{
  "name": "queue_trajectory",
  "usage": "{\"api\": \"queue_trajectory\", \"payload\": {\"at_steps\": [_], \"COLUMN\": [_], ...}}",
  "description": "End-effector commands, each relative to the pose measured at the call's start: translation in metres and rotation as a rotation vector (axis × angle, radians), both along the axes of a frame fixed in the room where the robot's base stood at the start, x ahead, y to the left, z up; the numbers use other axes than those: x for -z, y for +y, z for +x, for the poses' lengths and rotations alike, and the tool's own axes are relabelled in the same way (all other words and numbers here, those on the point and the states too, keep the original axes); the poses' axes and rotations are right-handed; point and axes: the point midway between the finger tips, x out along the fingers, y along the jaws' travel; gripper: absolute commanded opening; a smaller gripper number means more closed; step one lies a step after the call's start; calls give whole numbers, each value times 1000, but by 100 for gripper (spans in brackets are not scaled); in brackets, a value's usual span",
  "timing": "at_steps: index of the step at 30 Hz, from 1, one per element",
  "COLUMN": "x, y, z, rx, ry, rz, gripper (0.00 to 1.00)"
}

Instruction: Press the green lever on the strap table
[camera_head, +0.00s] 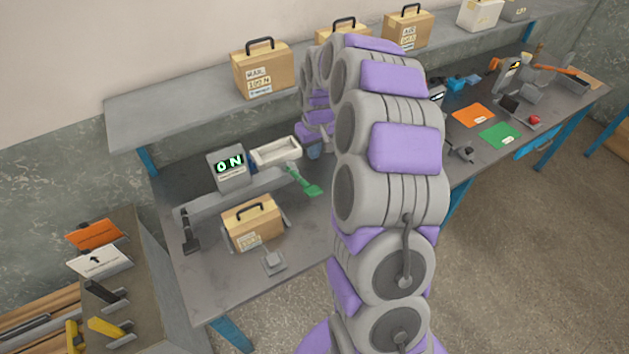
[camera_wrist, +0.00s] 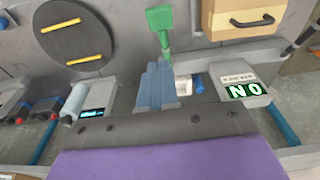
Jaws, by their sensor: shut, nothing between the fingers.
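The green lever (camera_head: 303,181) stands on the grey bench in front of a white tray (camera_head: 276,151) and right of a display box (camera_head: 230,168) reading "0 N". In the wrist view, the lever's flat green paddle (camera_wrist: 159,20) is at the top centre, its stem running down toward my fingertips. My gripper (camera_wrist: 157,76) is shut and empty, with its blue-grey fingers pointing toward the lever stem. They look close, but I cannot tell whether they touch. In the head view, my gripper (camera_head: 313,152) shows only partly beside my arm, just behind the lever.
A tan box with a black handle (camera_head: 252,224) sits on the bench left of the lever. A shelf (camera_head: 150,120) behind holds several similar boxes. Orange (camera_head: 474,115) and green (camera_head: 500,135) sheets lie farther right. My arm hides the bench middle.

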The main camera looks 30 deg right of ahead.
Motion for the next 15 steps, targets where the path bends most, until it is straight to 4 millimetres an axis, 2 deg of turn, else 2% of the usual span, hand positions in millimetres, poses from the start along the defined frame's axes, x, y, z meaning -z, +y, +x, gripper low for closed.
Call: {"api": "queue_trajectory", "payload": {"at_steps": [8, 11, 15], "x": [7, 19, 46], "y": [0, 0, 0], "z": [1, 2, 5], "rx": [0, 0, 0], "ry": [1, 3, 5], "rz": [1, 2, 2], "gripper": [0, 0, 0]}}
